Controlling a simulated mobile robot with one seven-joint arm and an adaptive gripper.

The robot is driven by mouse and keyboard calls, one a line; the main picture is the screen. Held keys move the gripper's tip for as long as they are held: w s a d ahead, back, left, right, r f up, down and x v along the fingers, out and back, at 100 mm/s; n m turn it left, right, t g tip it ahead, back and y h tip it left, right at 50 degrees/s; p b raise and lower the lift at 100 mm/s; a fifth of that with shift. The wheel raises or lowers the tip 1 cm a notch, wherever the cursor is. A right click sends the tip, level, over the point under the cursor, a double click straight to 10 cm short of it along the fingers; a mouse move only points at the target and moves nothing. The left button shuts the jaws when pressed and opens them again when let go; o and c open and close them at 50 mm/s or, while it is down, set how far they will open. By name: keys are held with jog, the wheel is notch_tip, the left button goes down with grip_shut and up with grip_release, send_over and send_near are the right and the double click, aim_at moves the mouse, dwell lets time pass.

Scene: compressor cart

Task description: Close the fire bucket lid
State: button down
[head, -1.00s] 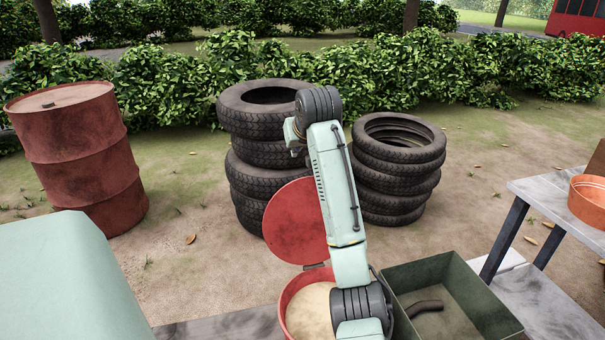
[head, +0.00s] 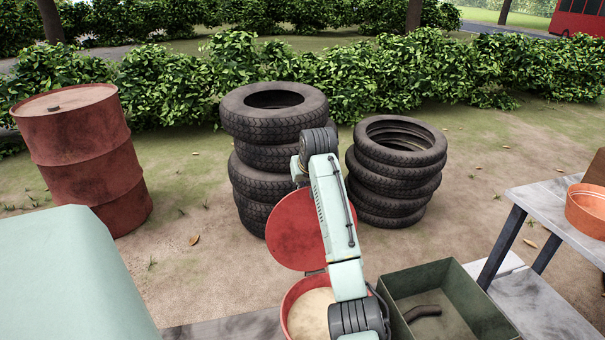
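The fire bucket (head: 290,309) is a red round bucket filled with pale sand, at the bottom middle of the head view. Its red round lid (head: 292,232) stands open, raised at the hinge on the bucket's far rim. My pale green arm crosses in front of the lid's right side and the bucket's right part. My gripper is not visible in the head view, so its distance to the lid and its opening cannot be seen.
A dark green open box (head: 456,300) with a dark curved piece in it stands right of the bucket. A grey table (head: 545,205) with an orange bowl (head: 588,207) is at the right. Tire stacks (head: 262,180) and a red drum (head: 82,160) stand behind.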

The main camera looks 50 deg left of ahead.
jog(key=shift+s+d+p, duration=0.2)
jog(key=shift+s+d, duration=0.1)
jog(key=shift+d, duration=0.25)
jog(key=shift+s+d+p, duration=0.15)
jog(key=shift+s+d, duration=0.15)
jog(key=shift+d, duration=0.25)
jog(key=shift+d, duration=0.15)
